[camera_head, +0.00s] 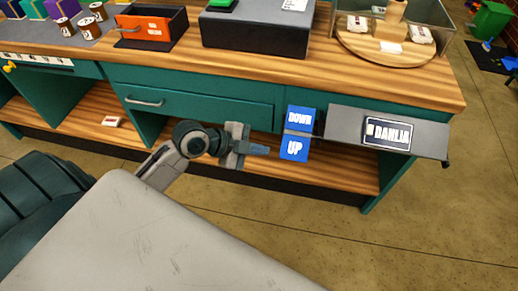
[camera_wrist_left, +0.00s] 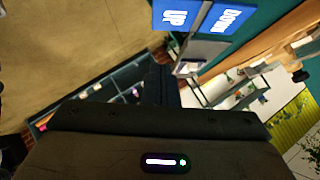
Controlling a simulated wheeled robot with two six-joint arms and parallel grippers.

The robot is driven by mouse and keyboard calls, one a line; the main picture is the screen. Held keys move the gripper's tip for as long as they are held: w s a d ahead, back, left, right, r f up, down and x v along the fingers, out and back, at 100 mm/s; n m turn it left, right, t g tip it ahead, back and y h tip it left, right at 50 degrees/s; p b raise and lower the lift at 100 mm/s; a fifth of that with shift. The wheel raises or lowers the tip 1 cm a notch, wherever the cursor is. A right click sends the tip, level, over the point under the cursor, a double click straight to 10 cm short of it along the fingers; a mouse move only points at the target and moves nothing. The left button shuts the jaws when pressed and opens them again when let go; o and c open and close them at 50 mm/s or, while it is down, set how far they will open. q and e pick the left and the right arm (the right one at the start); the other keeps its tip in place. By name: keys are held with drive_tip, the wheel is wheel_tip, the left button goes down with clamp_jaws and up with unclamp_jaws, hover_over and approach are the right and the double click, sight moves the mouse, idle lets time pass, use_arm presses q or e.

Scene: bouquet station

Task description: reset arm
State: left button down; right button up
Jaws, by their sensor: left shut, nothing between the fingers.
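My left gripper (camera_head: 258,150) is in the head view, in front of the teal workbench, with its fingers pointing right. It is shut and empty. It is close to the left of the blue DOWN sign (camera_head: 300,119) and the blue UP sign (camera_head: 295,148), and a gap shows between them. In the left wrist view the UP sign (camera_wrist_left: 179,15) and the DOWN sign (camera_wrist_left: 228,19) are at the top, beyond the dark fingers (camera_wrist_left: 160,84). My right gripper is in neither view.
A grey ledge with a DAHLIA label (camera_head: 388,134) juts out right of the signs. The wooden counter (camera_head: 400,92) bears a dark grey box (camera_head: 255,30), an orange bin (camera_head: 146,30) and a round wooden stand (camera_head: 360,45). A drawer handle (camera_head: 144,102) is left of my gripper. Floor is open at right.

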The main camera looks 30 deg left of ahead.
use_arm(q)
drive_tip(key=shift+s+r, duration=0.1)
idle(0.3)
drive_tip(key=w+a+f+n+y, duration=0.15)
drive_tip(key=a+f+n, duration=0.25)
drive_tip(key=f, duration=0.5)
drive_tip(key=w+a+f+n+y, duration=0.1)
drive_tip(key=a+f+n+y, duration=0.3)
drive_tip(key=f, duration=0.6)
drive_tip(key=s+a+f+n+g+y, duration=0.1)
drive_tip(key=s+a+f+n, duration=0.15)
drive_tip(key=f, duration=0.65)
drive_tip(key=s+a+f+n+g, duration=0.1)
drive_tip(key=s+a+f+n, duration=0.2)
drive_tip(key=f, duration=0.5)
drive_tip(key=s+f+n+g+y, duration=0.2)
drive_tip(key=s+f, duration=1.2)
drive_tip(key=s+d+f+n+g, duration=0.1)
drive_tip(key=s+f, duration=0.3)
drive_tip(key=s, duration=0.5)
drive_tip(key=s+d+f+g, duration=0.1)
drive_tip(key=s+d+f, duration=0.3)
drive_tip(key=s, duration=0.5)
drive_tip(key=shift+s+f+n+g, duration=0.25)
drive_tip(key=shift+f+n+g, duration=0.1)
drive_tip(key=shift+f+g, duration=0.05)
drive_tip(key=shift+d, duration=0.1)
